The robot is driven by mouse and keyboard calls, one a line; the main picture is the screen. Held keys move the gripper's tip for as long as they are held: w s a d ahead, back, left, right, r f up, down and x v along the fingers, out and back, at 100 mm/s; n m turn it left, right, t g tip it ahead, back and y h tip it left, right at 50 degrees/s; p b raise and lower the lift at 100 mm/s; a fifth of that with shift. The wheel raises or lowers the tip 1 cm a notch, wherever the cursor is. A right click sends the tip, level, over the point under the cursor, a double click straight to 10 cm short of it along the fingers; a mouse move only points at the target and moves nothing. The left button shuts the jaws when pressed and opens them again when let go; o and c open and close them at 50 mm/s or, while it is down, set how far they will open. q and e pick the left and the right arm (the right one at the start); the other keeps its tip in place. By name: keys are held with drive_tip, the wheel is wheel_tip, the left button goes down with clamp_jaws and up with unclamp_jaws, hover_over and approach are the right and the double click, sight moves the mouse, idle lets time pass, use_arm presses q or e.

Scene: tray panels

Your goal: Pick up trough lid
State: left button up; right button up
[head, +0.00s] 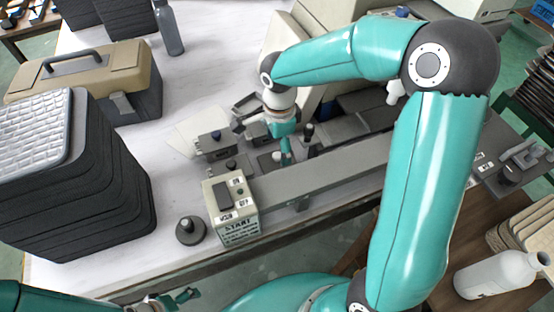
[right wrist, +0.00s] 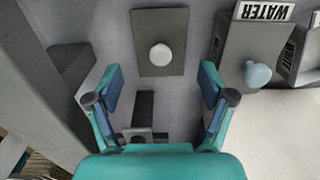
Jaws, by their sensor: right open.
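A flat dark grey rectangular plate with a round pale knob, which looks like the trough lid (right wrist: 148,64), lies near the top middle of the right wrist view. My right gripper (right wrist: 161,82) is open and empty, its fingers spread to either side just below the plate in that view. In the head view, my right gripper (head: 286,150) points down among the grey boxes and knobs at the table's middle, and it partly hides them. I cannot tell the lid apart there. My left gripper (head: 180,298) shows only in part at the bottom left edge, away from these parts.
A grey box labelled WATER (right wrist: 243,42) with a pale blue knob stands right of the plate. A START control box (head: 231,208) and a long grey beam (head: 320,172) lie in front. Dark stacked trays (head: 75,190) and a toolbox (head: 75,75) stand left.

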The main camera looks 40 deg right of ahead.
sight(277, 155)
drive_tip(key=shift+w+a+f, duration=0.15)
drive_tip(key=shift+f, duration=2.2)
drive_tip(key=c, duration=0.8)
